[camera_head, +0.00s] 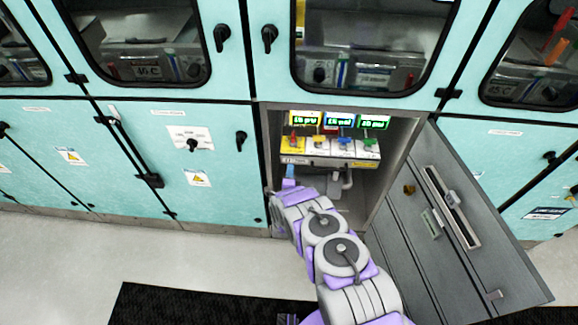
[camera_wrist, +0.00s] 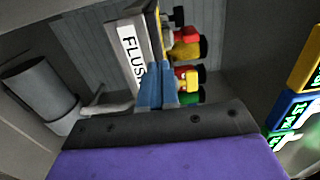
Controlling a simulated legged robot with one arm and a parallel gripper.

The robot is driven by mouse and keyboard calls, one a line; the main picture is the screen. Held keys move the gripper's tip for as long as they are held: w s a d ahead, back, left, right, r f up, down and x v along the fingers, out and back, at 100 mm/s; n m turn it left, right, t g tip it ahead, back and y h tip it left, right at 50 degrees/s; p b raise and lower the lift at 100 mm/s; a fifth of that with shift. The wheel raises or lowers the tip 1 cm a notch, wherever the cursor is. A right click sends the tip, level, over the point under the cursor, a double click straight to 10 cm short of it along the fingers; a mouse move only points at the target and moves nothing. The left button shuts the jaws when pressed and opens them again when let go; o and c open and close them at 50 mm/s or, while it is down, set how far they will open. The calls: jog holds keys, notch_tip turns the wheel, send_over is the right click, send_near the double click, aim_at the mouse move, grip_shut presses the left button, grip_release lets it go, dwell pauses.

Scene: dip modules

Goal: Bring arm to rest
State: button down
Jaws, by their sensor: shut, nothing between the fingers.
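My arm reaches forward in grey and purple links in the head view, toward the open cabinet compartment (camera_head: 350,205). My gripper (camera_head: 290,172) is at the left side of this compartment, just below and left of the dip module panel (camera_head: 318,160). In the wrist view my gripper (camera_wrist: 165,68) has its blue fingers together, with nothing between them. Behind the fingers stands a panel with a "FLUS" label (camera_wrist: 131,55), partly hidden. Red, yellow and green knobs (camera_wrist: 187,78) show beside the fingers. I cannot tell whether the fingers touch the panel.
The grey compartment door (camera_head: 440,225) hangs open to the right of my arm. Lit displays (camera_head: 339,120) sit above the knobs. A grey pipe (camera_wrist: 42,88) is at the left in the wrist view. Teal cabinets (camera_head: 180,150) flank the compartment. The floor (camera_head: 70,260) at left is clear.

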jog(key=s+p, duration=0.2)
jog(key=s, duration=0.6)
jog(key=shift+s+a, duration=0.15)
jog(key=shift+f, duration=0.1)
